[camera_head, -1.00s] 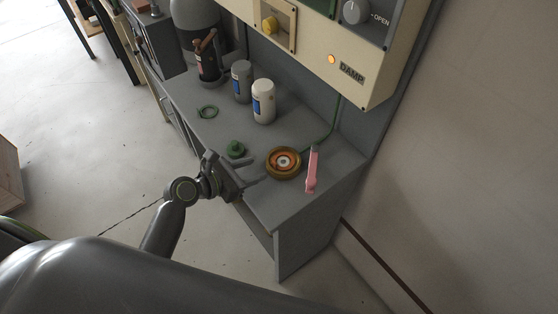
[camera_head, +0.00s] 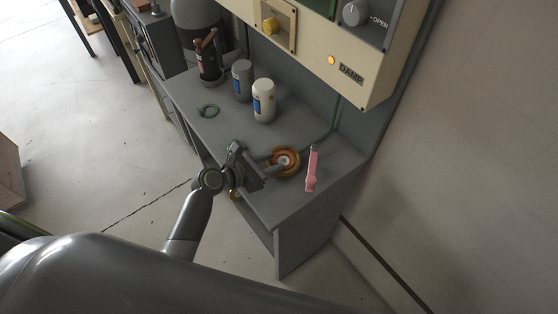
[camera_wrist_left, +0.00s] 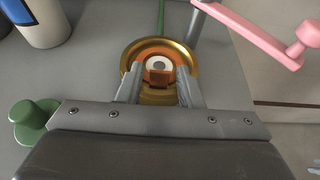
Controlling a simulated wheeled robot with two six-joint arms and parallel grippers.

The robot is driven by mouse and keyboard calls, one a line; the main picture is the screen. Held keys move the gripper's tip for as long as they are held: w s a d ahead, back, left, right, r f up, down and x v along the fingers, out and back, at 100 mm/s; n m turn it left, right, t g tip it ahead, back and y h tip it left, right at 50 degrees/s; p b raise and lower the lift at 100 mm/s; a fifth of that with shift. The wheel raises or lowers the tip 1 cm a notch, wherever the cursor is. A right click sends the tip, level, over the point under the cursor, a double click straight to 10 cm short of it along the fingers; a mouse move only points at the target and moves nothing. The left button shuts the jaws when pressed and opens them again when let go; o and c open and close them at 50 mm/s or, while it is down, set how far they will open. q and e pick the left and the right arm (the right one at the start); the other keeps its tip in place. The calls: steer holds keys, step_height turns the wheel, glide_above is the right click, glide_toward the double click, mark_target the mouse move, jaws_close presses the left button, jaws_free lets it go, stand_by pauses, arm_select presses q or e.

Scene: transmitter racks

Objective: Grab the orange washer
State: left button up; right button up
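The orange washer (camera_wrist_left: 176,62) lies in a round brass-coloured dish on the grey bench, around a white piece with a dark centre. The dish (camera_head: 294,172) also shows in the head view, partly hidden by my gripper. My left gripper (camera_wrist_left: 158,72) is open, its two fingers apart and reaching over the near part of the dish. An orange-brown block-like part shows between the fingertips; I cannot tell whether they touch it. In the head view my left gripper (camera_head: 276,163) comes to the dish from the left. My right gripper is not in view.
A pink handled tool (camera_head: 312,170) lies just right of the dish. A green knob-like piece (camera_wrist_left: 34,118) is left of the gripper. A cream panel (camera_head: 310,50) overhangs the bench.

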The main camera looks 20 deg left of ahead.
arm_select(q)
jaws_close()
steer(key=shift+r, duration=0.1)
